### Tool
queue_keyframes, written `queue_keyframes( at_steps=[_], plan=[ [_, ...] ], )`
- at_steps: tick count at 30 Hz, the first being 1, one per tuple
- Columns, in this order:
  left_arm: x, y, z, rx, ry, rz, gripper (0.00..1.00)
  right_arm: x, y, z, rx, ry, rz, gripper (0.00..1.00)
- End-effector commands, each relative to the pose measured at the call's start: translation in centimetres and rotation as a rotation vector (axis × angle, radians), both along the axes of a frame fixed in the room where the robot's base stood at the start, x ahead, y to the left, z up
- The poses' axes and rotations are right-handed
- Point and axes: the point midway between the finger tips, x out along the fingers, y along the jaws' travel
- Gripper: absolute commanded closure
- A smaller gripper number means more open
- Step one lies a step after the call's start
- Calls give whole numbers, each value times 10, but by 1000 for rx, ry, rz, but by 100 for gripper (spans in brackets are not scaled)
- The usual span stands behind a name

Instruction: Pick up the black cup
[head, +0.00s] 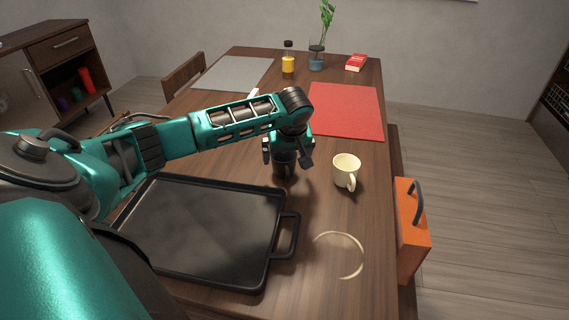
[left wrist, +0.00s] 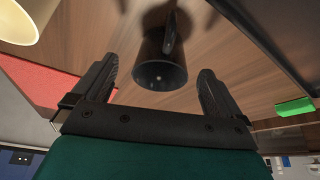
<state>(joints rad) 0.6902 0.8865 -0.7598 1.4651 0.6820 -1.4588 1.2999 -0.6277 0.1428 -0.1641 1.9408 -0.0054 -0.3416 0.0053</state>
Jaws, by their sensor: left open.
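The black cup (head: 284,168) stands on the wooden table, right of the black tray, partly hidden by my left gripper (head: 287,161). That gripper is pointed down over the cup, open and empty. In the left wrist view, the cup (left wrist: 160,70) shows between and a little beyond the open fingers of my left gripper (left wrist: 158,64). The cup's handle side shows at the top of that view. I cannot tell whether a finger touches the cup. My right gripper is not in view.
A cream mug (head: 346,170) stands close right of the cup; it also shows in the left wrist view (left wrist: 18,20). The black tray (head: 287,235) lies near left. A red placemat (head: 350,110) lies behind. An orange box (head: 413,235) is at the right edge.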

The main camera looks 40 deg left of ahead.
Motion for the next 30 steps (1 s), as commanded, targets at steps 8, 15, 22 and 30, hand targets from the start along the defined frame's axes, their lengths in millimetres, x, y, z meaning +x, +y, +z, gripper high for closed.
queue_keyframes(
  at_steps=[8, 15, 22, 30],
  plan=[
    [5, 13, -29, 3, 2, 0, 0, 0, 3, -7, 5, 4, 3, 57],
    [11, 20, -51, 0, -1, -3, 0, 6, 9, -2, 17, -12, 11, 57],
    [11, 20, -51, 0, -1, -4, 1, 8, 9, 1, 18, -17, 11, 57],
    [11, 20, -51, 1, 0, -3, 27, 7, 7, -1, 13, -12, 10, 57]
  ],
)
